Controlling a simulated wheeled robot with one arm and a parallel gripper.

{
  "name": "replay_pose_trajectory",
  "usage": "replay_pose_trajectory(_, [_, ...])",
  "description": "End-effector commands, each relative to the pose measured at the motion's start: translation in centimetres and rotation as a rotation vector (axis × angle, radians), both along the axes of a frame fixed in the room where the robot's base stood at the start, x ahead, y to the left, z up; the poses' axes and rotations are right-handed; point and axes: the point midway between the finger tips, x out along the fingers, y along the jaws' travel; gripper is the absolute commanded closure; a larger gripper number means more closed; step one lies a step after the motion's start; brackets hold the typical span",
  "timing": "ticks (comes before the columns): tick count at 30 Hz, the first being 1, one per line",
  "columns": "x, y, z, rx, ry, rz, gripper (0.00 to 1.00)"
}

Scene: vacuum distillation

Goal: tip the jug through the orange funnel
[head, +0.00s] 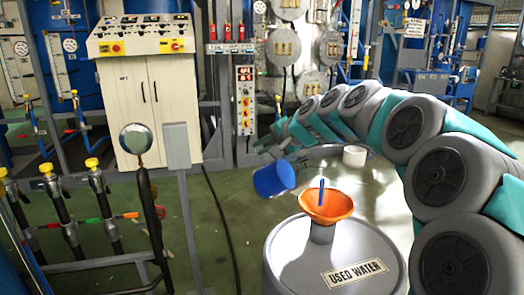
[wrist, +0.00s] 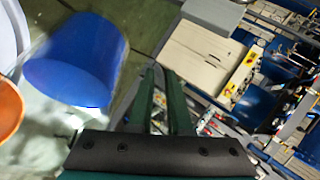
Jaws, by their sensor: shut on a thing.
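The blue jug (head: 270,181) hangs tilted in the air, just left of the orange funnel (head: 326,204) and a little above its rim. The funnel sits on top of the grey drum marked USED WATER (head: 300,265). A thin blue upright streak (head: 321,190) shows in the funnel; I cannot tell what it is. My gripper (head: 268,147) is behind and above the jug and shut on it. In the wrist view, the fingers (wrist: 165,75) are close together, the jug (wrist: 75,60) is to their left, and the funnel (wrist: 8,108) is at the left edge. The exact grip point and the jug's contents are hidden.
My arm arches over from the right, behind the drum. A white cylinder (head: 355,156) stands on the floor behind the funnel. A cream control cabinet (head: 150,105) stands at the back left. Pipes with yellow caps (head: 92,163) and a round gauge (head: 136,138) stand left.

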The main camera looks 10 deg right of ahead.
Motion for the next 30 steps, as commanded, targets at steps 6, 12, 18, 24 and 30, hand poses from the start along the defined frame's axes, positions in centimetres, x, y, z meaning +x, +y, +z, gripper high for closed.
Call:
replay_pose_trajectory(6, [-0.2, -0.3, 0.4, 0.032, -0.026, -0.001, 1.00])
replay_pose_trajectory(12, [-0.4, -0.6, 0.6, 0.061, -0.046, -0.001, 1.00])
replay_pose_trajectory(18, [-0.6, -0.8, 0.9, 0.090, -0.067, -0.001, 1.00])
replay_pose_trajectory(24, [-0.8, -1.0, 1.3, 0.118, -0.088, 0.000, 1.00])
replay_pose_trajectory(30, [-1.0, -1.3, 1.6, 0.146, -0.109, 0.000, 1.00])
